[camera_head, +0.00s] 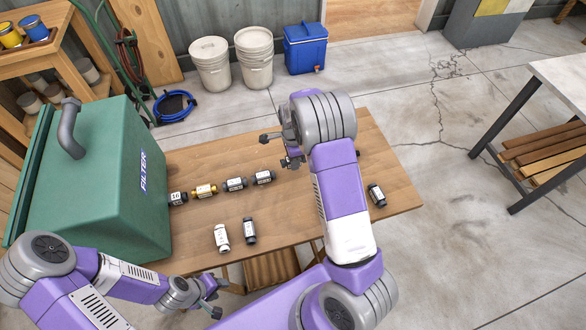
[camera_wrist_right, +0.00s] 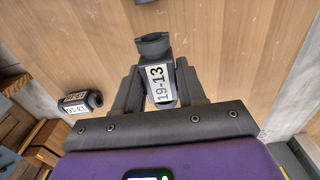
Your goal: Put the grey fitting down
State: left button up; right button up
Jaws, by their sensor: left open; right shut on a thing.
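My right gripper (camera_wrist_right: 155,85) is shut on the grey fitting (camera_wrist_right: 152,46), a dark grey pipe piece with a white label reading 19-13. In the right wrist view the wooden table top lies behind it; I cannot tell whether it touches the wood. In the head view my right gripper (camera_head: 284,148) is over the table (camera_head: 290,215), right of a row of fittings, and the held fitting is mostly hidden. My left gripper (camera_head: 208,296) is open and empty at the table's front edge.
The row holds dark fittings (camera_head: 235,184) and a brass one (camera_head: 204,190). Another dark fitting (camera_head: 377,195) is at right. A green filter box (camera_head: 110,170) fills the table's left.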

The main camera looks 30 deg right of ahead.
aim_at(293, 172)
jog(key=shift+f+b, duration=0.35)
jog(key=shift+f, duration=2.2)
jog(key=shift+f, duration=0.2)
jog(key=o, duration=1.2)
jog(key=shift+c, duration=0.2)
jog(key=shift+r, duration=0.1)
jog(key=shift+r, duration=0.5)
notch_tip(293, 172, up, 11)
jog(key=shift+r+p, duration=0.15)
jog(key=shift+p, duration=0.9)
